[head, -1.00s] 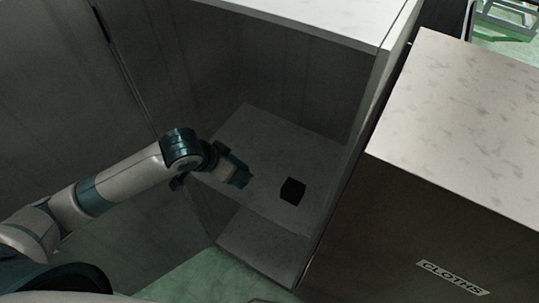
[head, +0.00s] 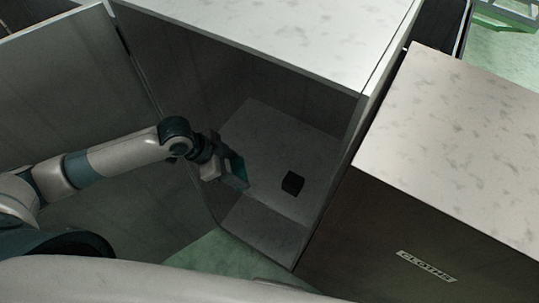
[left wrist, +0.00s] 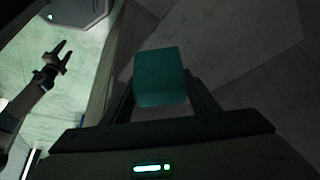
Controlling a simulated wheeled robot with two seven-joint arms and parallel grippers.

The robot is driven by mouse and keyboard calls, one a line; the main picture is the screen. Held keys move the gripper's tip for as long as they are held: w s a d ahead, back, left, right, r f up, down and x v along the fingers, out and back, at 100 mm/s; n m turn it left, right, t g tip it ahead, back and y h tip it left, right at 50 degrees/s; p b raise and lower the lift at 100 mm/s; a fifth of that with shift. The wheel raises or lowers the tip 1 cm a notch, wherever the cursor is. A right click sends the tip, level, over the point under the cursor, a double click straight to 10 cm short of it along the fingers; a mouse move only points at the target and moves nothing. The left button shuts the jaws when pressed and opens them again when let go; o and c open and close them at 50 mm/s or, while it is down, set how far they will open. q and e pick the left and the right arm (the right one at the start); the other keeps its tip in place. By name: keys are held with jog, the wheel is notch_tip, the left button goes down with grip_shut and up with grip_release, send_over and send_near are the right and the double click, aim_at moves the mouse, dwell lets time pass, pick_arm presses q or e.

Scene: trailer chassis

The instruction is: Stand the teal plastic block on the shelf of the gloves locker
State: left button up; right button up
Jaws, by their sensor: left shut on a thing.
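The teal plastic block (left wrist: 160,78) is between the fingers of my left gripper in the left wrist view. In the head view a teal face of it shows at the end of my left gripper (head: 230,171), which is shut on it. Gripper and block are at the left side of the open locker, by its shelf (head: 255,125); I cannot tell whether the block touches the shelf. No label shows on this locker. My right gripper (left wrist: 62,56) shows at the left of the left wrist view, fingers apart and empty. It is not in the head view.
A small black block (head: 292,183) sits on the shelf, right of my left gripper. The locker's door (head: 70,90) stands open at left. A closed locker labelled CLOTHS (head: 426,266) stands close at right. Green floor shows below.

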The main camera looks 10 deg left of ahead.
pick_arm(q)
jog(key=w+f+b, duration=0.4)
jog(key=w+f, duration=0.3)
jog(key=w, duration=0.4)
jog(key=shift+w, duration=0.4)
pick_arm(e)
jog(key=f, duration=0.4)
jog(key=shift+d+f, duration=0.2)
jog(key=shift+d, duration=0.1)
jog(key=shift+a, duration=0.15)
pick_arm(q)
notch_tip(320, 180, down, 4)
jog(key=b, duration=0.4)
pick_arm(e)
notch_tip(320, 180, down, 4)
jog(key=shift+r, duration=0.1)
jog(key=shift+d, duration=0.2)
